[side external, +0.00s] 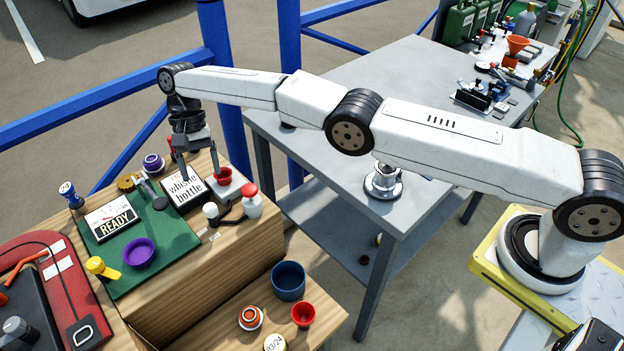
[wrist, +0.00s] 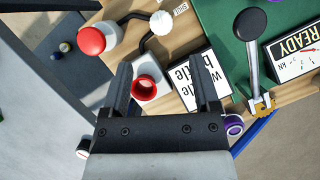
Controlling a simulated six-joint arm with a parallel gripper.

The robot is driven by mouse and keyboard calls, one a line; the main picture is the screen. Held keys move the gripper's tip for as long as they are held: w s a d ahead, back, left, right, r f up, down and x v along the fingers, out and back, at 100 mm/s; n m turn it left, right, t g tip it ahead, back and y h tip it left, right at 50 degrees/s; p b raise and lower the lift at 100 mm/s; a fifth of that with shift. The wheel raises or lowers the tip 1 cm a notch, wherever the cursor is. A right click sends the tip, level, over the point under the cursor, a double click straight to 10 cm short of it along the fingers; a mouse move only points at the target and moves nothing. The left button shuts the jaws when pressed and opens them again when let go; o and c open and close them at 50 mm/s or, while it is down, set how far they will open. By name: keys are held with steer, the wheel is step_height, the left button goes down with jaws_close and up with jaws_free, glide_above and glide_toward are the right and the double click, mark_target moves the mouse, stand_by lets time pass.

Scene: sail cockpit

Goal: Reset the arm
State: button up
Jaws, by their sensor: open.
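My arm stretches left across the side external view, with my gripper (side external: 197,166) pointing down above the back edge of the wooden bench. The jaws are apart with nothing between them. In the wrist view my gripper (wrist: 163,70) shows two separated dark fingers. Below it are the "whistle bottle" sign (side external: 184,187), also in the wrist view (wrist: 207,72), and a red cup in a white holder (side external: 223,176), seen in the wrist view (wrist: 147,82) near the left finger. Whether a fingertip touches either cannot be told.
A red-topped white bottle (side external: 251,203) stands near the gripper. A green mat (side external: 160,228) holds a READY sign (side external: 112,217), a lever and a purple bowl (side external: 138,251). A red case (side external: 55,285) is at left. The grey table (side external: 310,150) under my arm has clear space.

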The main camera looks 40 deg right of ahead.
steer(key=s+d+r+n+t, duration=0.1)
steer(key=s+d+r+t, duration=0.15)
steer(key=d, duration=0.55)
steer(key=s+d+r+n+t, duration=0.1)
steer(key=s+d+r, duration=0.15)
steer(key=d, duration=0.55)
steer(key=s+d+n+t+h, duration=0.1)
steer(key=s+d, duration=0.4)
steer(key=s, duration=0.6)
steer(key=s+d+n+t+h, duration=0.1)
steer(key=s+d, duration=0.4)
steer(key=s, duration=0.6)
steer(key=shift+s+d+f+n+t, duration=0.3)
steer(key=shift+s+f+n+t, duration=0.1)
steer(key=shift+n+t, duration=0.15)
